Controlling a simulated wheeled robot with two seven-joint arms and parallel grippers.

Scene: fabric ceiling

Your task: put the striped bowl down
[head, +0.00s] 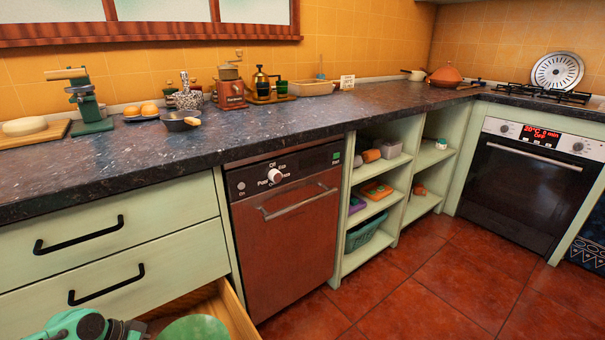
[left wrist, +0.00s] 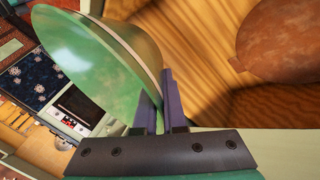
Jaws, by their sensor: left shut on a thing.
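The bowl (left wrist: 95,65) is green, with a paler, olive band near its rim; clear stripes do not show. In the left wrist view my left gripper (left wrist: 160,100) is shut on its wall near the rim, and the bowl is tilted in that view. In the head view the green bowl (head: 195,328) is at the bottom edge, in front of the open wooden drawer (head: 232,310), partly cut off. My left gripper (head: 135,330) is beside it on the left. Whether the bowl touches the drawer cannot be told. My right gripper is not in view.
A brown rounded thing (left wrist: 285,40) lies in the drawer. The dark countertop (head: 130,165) holds a black pan (head: 178,121), a cutting board (head: 35,134) and grinders at the back; its front part is clear. A dishwasher (head: 287,215) stands right of the drawer.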

